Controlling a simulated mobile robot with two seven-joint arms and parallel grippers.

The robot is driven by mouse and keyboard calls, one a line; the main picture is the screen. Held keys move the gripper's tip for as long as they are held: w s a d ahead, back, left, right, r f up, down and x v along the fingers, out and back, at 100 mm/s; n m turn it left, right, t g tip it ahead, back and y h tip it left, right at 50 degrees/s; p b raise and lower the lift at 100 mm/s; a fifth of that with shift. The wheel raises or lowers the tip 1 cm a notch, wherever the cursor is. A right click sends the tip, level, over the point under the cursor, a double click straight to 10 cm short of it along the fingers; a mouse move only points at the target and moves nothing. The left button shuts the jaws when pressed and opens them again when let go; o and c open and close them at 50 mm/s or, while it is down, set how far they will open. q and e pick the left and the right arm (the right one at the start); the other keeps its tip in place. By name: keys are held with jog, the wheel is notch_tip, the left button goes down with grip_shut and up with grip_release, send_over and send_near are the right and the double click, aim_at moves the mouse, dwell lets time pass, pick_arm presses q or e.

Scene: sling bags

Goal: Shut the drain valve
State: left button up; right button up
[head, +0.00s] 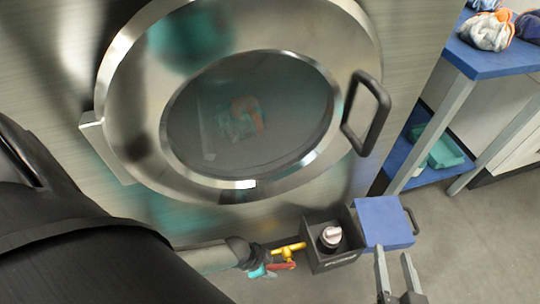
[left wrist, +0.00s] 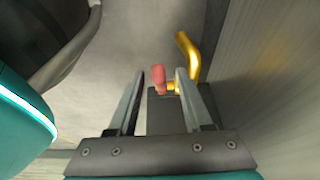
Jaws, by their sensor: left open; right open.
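The drain valve has a yellow pipe (head: 291,248) and a red lever (head: 283,266), low at the machine's front. In the left wrist view the yellow pipe (left wrist: 190,52) bends behind the right finger, and the red lever (left wrist: 158,76) shows between the fingertips. My left gripper (head: 271,268) is at the valve, open, its fingers (left wrist: 160,73) either side of the lever in the picture. I cannot tell if they touch it. Part of the valve body is hidden behind the gripper. My right gripper (head: 397,277) is open and empty at the lower right.
The steel machine has a round glass door (head: 125,120) with a black handle (head: 378,118) above the valve. A dark open box (head: 318,262) holding a bottle (head: 331,237) stands right of the valve, beside a blue panel (head: 384,221). A blue table (head: 500,58) stands at upper right.

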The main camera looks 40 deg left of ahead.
pick_arm(q)
jog(key=shift+f, duration=0.15)
jog(key=shift+c, duration=0.2)
grip_shut()
dwell(0.3)
dwell(1.1)
